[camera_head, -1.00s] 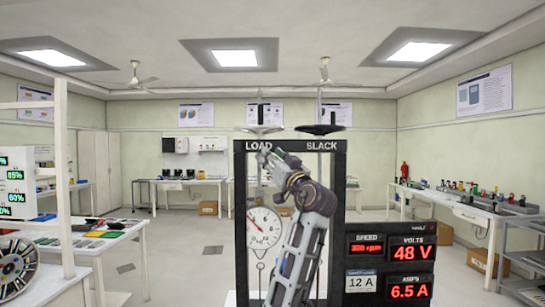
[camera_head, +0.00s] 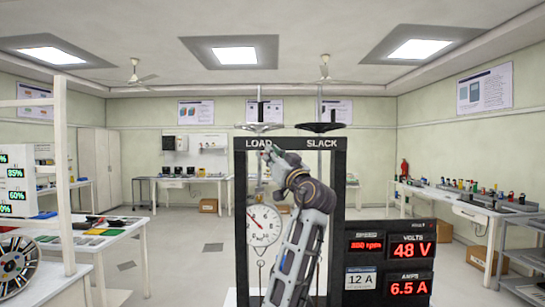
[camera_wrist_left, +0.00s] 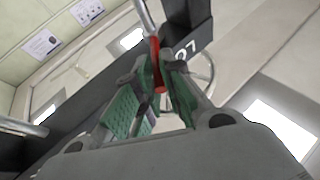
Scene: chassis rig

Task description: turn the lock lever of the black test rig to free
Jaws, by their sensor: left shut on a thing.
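The black test rig (camera_head: 240,210) stands ahead in the head view, a tall frame marked LOAD and SLACK on its top beam. My left gripper (camera_head: 265,152) is raised to the beam under the LOAD mark. In the left wrist view, its green-padded fingers (camera_wrist_left: 158,78) are shut on a red lever (camera_wrist_left: 157,52), which looks like the lock lever. The lever is close to the black beam and its white lettering. In the head view the fingers and arm mostly hide the lever, so its angle is hard to tell. My right gripper is out of view.
A round dial gauge (camera_head: 263,226) hangs inside the frame, left of my forearm. Two handwheels (camera_head: 259,127) (camera_head: 320,127) sit above the beam. A display panel (camera_head: 390,262) stands at the right. Side tables (camera_head: 80,240) (camera_head: 470,212) are well clear.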

